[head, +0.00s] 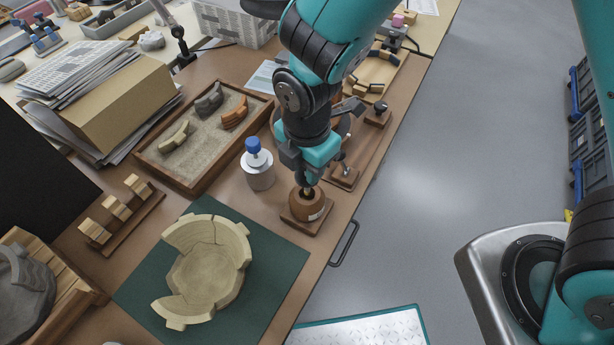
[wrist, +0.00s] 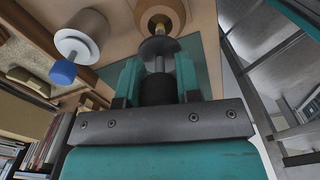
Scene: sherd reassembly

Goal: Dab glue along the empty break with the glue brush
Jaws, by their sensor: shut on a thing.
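The partly rebuilt cream vessel (head: 205,275) lies on a dark green mat (head: 272,252), with wall pieces standing around its round floor and open gaps in the wall at left and lower right. The brown glue pot (head: 306,205) sits on a small wooden base. My gripper (head: 305,178) is directly above the pot. In the wrist view my gripper (wrist: 158,85) is shut on the dark handle of the glue brush (wrist: 157,62). The brush's metal shaft and dark disc point at the glue pot (wrist: 160,14). Its bristle end is hidden.
A white bottle with a blue cap (head: 258,168) stands left of the pot. A wooden sand tray (head: 190,178) holds cream, grey and orange sherds. A wooden rack (head: 115,208) is left of the mat. A wooden stand (head: 345,175) is close right of my gripper, near the table edge.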

